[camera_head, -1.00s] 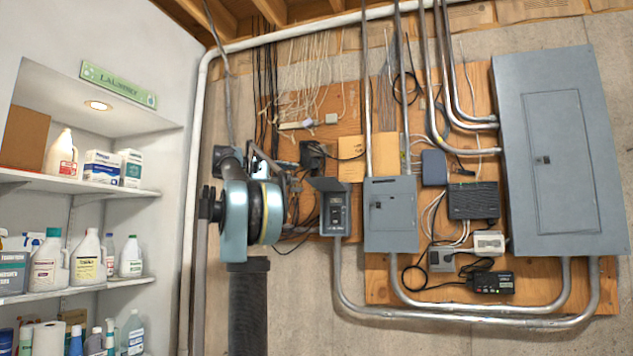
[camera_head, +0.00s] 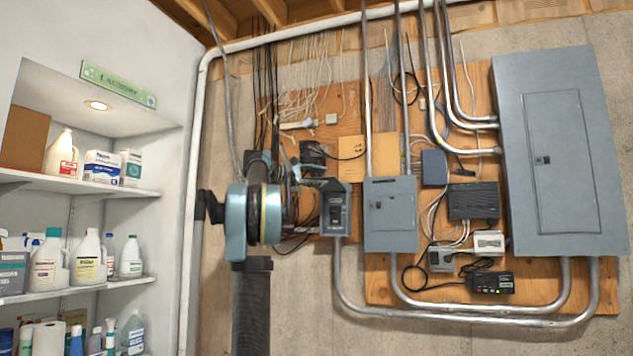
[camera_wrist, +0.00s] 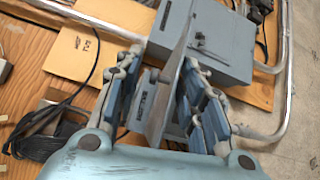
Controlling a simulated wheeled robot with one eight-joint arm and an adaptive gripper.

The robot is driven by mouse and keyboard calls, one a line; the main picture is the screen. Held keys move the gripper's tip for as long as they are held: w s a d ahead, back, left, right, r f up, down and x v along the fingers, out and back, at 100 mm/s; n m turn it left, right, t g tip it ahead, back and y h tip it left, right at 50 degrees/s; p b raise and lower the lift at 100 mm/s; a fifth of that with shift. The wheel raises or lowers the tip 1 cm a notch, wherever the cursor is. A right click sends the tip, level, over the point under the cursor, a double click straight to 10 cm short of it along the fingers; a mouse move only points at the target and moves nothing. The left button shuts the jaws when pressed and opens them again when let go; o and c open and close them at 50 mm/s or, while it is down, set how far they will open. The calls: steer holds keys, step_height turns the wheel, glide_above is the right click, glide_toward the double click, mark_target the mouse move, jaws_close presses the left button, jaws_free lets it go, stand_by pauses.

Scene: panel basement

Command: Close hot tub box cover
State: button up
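The hot tub box is the small grey box (camera_head: 336,213) on the wall, left of a larger grey box. Its cover (camera_head: 334,185) stands raised at the top, so the dark front inside shows. My gripper (camera_head: 304,184) is at the left of the cover in the head view, partly hidden behind my arm. In the wrist view my gripper (camera_wrist: 163,110) is open, with one blue-grey finger on each side of a flat grey-brown plate that looks like the cover (camera_wrist: 160,103). I cannot tell whether a finger touches it.
A larger grey box (camera_head: 391,214) stands close to the right, with a tall grey panel (camera_head: 562,155) farther right. Metal conduits (camera_head: 470,318) run below. Cables and a black device (camera_head: 473,201) hang on the wooden board. Shelves with bottles (camera_head: 75,188) are at the left.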

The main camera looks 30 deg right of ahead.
jaws_close()
steer(key=shift+s+f, duration=0.1)
steer(key=shift+f, duration=0.2)
stand_by(0.6)
